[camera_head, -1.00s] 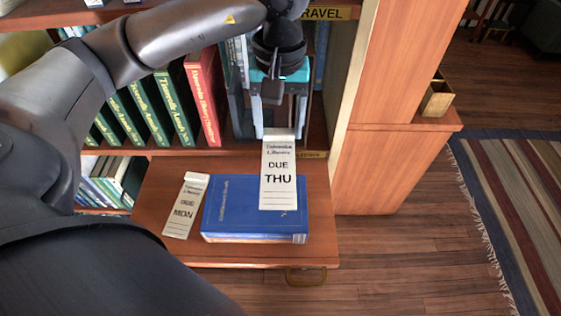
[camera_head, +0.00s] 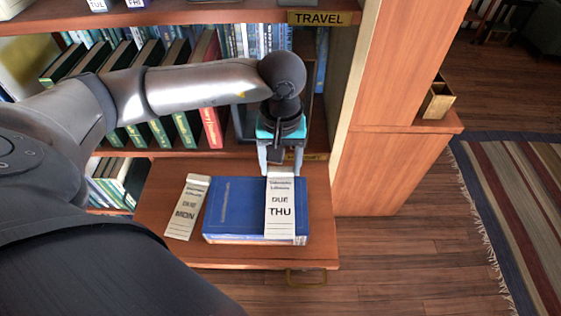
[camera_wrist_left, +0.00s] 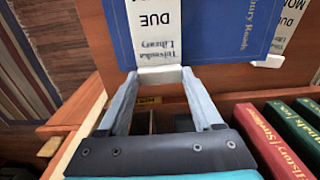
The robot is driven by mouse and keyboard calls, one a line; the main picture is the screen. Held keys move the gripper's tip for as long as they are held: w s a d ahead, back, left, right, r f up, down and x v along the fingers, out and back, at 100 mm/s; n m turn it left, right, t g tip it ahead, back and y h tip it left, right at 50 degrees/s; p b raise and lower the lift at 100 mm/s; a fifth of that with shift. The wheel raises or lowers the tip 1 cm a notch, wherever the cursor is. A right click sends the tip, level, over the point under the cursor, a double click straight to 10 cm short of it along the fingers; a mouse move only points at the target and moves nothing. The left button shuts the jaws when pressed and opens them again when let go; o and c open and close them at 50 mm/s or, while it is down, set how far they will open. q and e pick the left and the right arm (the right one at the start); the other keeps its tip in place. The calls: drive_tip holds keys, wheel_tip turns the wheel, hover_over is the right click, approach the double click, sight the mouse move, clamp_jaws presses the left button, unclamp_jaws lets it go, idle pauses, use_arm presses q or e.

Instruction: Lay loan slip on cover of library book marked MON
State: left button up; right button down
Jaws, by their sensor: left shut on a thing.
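A white slip marked DUE THU (camera_head: 280,208) lies over the right part of the blue book's cover (camera_head: 232,205); I cannot tell whether it fully touches. The slip also shows in the left wrist view (camera_wrist_left: 155,25). My left gripper (camera_head: 280,171) is shut on the slip's white top end at the book's back edge, fingers pointing down. It also shows in the left wrist view (camera_wrist_left: 160,76). A second slip marked DUE MON (camera_head: 187,208) lies on the wooden board left of the book. No MON mark shows on the book. My right gripper is not in view.
The wooden pull-out board (camera_head: 165,250) carries the book and has a brass handle (camera_head: 306,277) at its front. Behind stand shelves with green books and a red book (camera_head: 212,128). A TRAVEL sign (camera_head: 319,18) is above.

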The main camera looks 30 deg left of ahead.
use_arm(q)
drive_tip(key=shift+f, duration=0.15)
drive_tip(key=o, duration=1.3)
drive_tip(key=shift+r, duration=0.2)
wheel_tip(320, 180, up, 12)
drive_tip(key=b, duration=0.1)
